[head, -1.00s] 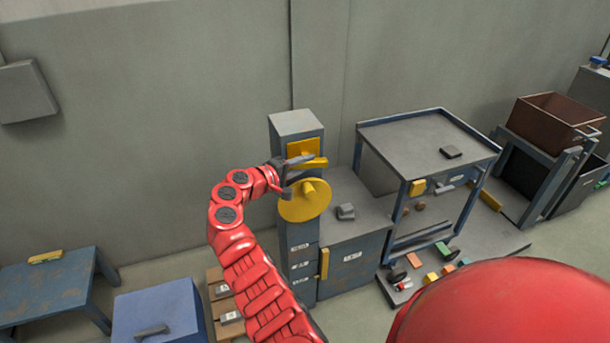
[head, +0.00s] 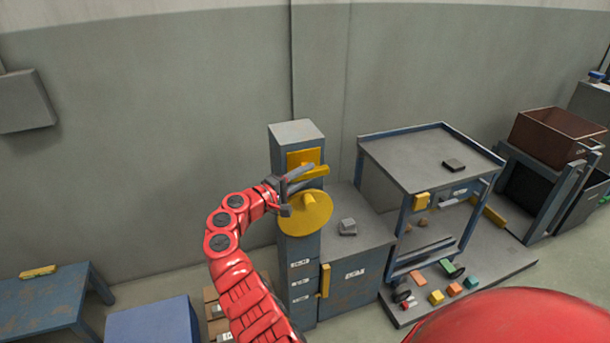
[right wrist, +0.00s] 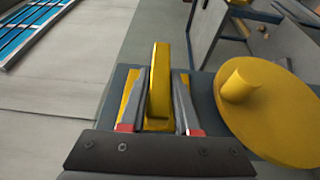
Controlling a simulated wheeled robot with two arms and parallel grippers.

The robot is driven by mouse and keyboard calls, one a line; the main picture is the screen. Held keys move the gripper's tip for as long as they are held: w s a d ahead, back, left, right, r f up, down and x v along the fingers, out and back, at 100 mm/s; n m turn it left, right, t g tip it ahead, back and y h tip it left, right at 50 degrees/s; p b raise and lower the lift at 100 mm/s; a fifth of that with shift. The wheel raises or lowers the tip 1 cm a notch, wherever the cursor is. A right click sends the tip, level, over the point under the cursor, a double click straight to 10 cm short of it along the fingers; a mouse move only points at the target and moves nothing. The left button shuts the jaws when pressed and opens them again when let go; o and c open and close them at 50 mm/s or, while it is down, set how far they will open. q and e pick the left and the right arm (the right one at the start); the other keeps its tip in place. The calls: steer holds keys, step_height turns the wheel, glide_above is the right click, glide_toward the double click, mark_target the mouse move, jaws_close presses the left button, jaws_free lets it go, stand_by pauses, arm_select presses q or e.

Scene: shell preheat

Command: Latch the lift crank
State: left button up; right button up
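The lift crank is a yellow disc (head: 306,214) with a stub knob, on the front of a tall blue-grey column (head: 297,150). Its disc and knob show at the right of the right wrist view (right wrist: 268,112). Above the disc, a yellow lever (head: 316,171) stands out from a yellow plate (head: 303,157). My right gripper (head: 300,180) is at this lever. In the right wrist view the lever (right wrist: 160,80) lies between the two fingers, with narrow gaps visible beside it. Whether a fingertip touches it is unclear. My left gripper is not in view.
A low cabinet (head: 352,258) with a small grey block (head: 348,226) adjoins the column on the right. Beyond it stands a blue-framed table (head: 410,165) above a floor platform with several coloured blocks. A blue bench (head: 40,295) is at the far left.

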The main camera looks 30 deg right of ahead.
steer(key=o, duration=0.4)
steer(key=shift+c, duration=0.2)
steer(key=s+a+b, duration=0.1)
steer(key=s+a, duration=0.1)
steer(key=a, duration=1.5)
steer(key=shift+s+f+b, duration=0.15)
steer(key=shift+s+b, duration=0.25)
steer(key=shift+a, duration=0.1)
